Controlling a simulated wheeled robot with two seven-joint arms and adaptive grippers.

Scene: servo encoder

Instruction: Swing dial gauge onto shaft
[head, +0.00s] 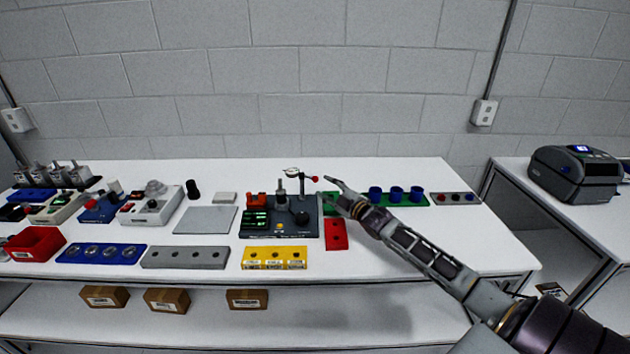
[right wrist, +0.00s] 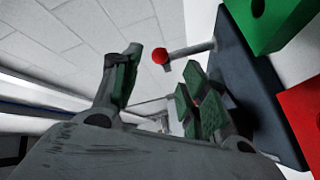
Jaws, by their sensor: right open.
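The dial gauge (head: 292,170) is a small round dial on a swing arm above the dark test station (head: 258,226). A red ball knob (head: 315,179) sits at the right end of that arm. The upright metal shaft (head: 281,188) stands on the station, below and left of the dial. My right gripper (head: 331,181) is open just right of the red knob. In the right wrist view, the red knob (right wrist: 160,56) shows beyond the two open fingers (right wrist: 160,82), in the gap between them; I cannot tell any contact. My left gripper is not in view.
A red block (head: 336,234) and a yellow block (head: 275,258) lie near the station. A green rack with blue cups (head: 396,193) is behind my right arm. A grey plate (head: 205,219) lies left of the station. The front right of the table is clear.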

